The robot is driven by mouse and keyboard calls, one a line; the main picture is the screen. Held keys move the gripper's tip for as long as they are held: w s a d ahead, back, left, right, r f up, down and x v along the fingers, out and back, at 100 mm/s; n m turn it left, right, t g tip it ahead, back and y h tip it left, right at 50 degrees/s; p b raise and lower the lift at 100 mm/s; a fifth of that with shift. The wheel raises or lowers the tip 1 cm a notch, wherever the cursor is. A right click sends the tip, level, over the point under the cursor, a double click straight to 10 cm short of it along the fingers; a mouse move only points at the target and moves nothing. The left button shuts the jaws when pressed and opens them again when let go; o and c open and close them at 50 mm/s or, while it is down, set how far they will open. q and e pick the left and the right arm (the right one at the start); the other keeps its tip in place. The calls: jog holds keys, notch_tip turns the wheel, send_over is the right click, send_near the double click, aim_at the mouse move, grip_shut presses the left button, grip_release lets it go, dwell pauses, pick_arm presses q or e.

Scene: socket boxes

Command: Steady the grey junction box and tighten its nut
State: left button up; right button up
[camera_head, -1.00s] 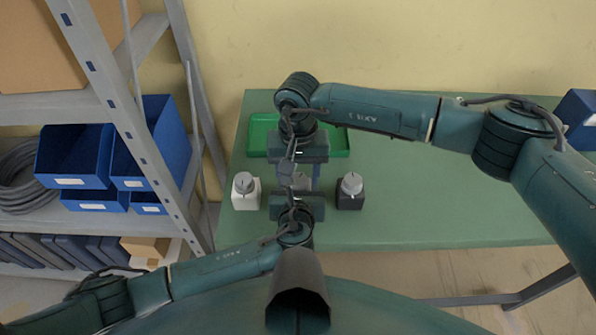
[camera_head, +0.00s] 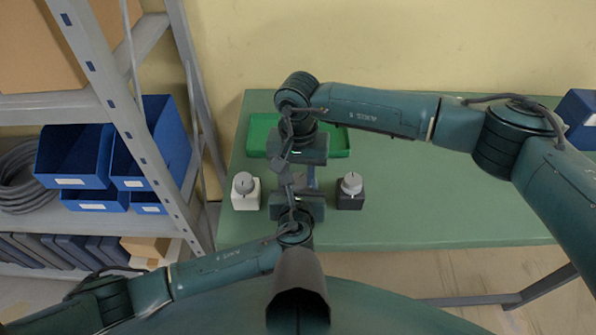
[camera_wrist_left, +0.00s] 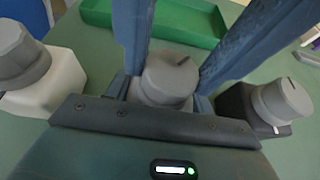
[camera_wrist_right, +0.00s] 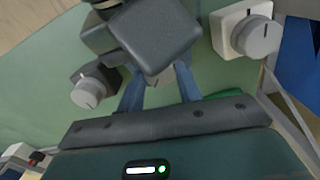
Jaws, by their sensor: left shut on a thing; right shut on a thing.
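The grey junction box (camera_wrist_left: 134,95) stands on the green table between a white box and a dark box. The grippers hide most of it. Its grey nut (camera_wrist_left: 168,80), with a dark mark on top, shows in the left wrist view and partly in the right wrist view (camera_wrist_right: 158,78). My left gripper (camera_head: 299,187) is low at the near side, its fingers shut on the box. My right gripper (camera_head: 302,172) reaches in from the far side, its blue fingers shut on either side of the nut. The finger contacts are partly hidden.
The white box (camera_head: 245,200) stands close on the left and the dark box (camera_head: 350,201) close on the right, each with a grey knob. A green tray (camera_head: 340,140) lies behind. Shelving (camera_head: 150,110) borders the left.

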jog(key=shift+m, duration=2)
jog(key=o, duration=1)
